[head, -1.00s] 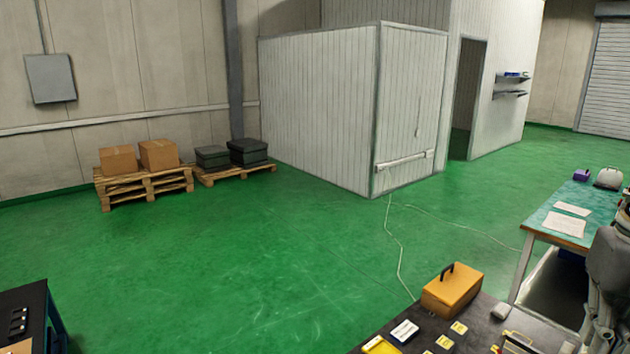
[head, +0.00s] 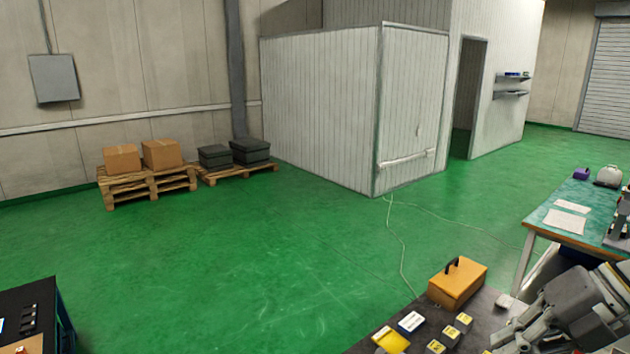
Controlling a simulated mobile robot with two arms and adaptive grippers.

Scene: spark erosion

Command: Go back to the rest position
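My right arm comes in at the lower right of the head view. Its grey gripper (head: 508,336) hangs over the right end of the dark tabletop (head: 402,309). The fingertips are small and partly cut off by the lower edge, so whether they are open or shut does not show clearly. I see nothing plainly held in it. My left arm and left gripper are out of view.
An orange case (head: 458,284), several small yellow-and-grey boxes (head: 450,336) and a yellow item (head: 391,341) lie on the dark tabletop. A teal-topped bench (head: 545,214) stands right. Pallets (head: 148,187) are far left.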

